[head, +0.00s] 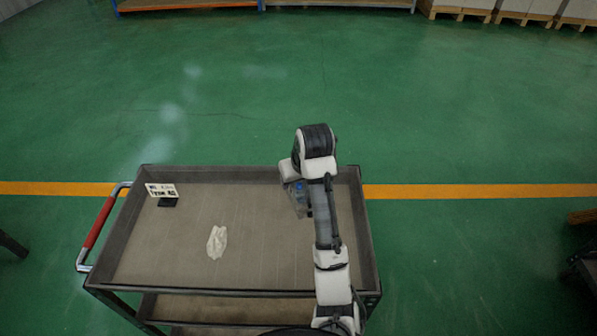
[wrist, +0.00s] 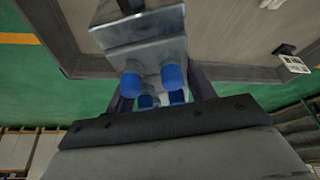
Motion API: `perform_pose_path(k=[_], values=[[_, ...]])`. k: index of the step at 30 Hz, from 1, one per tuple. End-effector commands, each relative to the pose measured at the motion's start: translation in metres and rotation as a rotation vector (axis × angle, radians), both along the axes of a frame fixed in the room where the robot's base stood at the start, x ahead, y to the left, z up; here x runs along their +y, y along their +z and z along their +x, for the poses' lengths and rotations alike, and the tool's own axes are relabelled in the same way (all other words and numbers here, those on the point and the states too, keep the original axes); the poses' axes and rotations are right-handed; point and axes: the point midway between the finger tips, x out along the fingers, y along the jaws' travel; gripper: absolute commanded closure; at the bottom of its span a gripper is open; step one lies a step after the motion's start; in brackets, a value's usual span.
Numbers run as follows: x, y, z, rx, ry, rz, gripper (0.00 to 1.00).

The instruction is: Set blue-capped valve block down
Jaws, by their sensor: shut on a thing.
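The blue-capped valve block (wrist: 145,55) is a grey metal block with several blue caps, filling the upper middle of the wrist view. My gripper (wrist: 161,95) is shut on it, with a dark finger at each side of the capped end. In the head view, a small blue and grey part of the valve block (head: 298,187) shows beside my wrist, over the right part of the cart's top tray (head: 130,220). My arm hides much of it there. I cannot tell whether the block touches the tray.
A white crumpled cloth or glove (head: 217,242) lies mid-tray. A small sign on a black stand (head: 163,193) is at the far left corner. The tray has a raised rim, and a red handle (head: 100,222) is at left. The tray between cloth and arm is clear.

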Motion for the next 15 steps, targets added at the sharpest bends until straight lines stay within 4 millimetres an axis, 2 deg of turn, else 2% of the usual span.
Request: perform_pose_path(k=[7, 15], values=[[-0.001, -0.037, -0.001, 0.002, 0.001, -0.004, 1.00], [-0.002, -0.055, -0.001, 0.002, -0.001, -0.004, 1.00]])
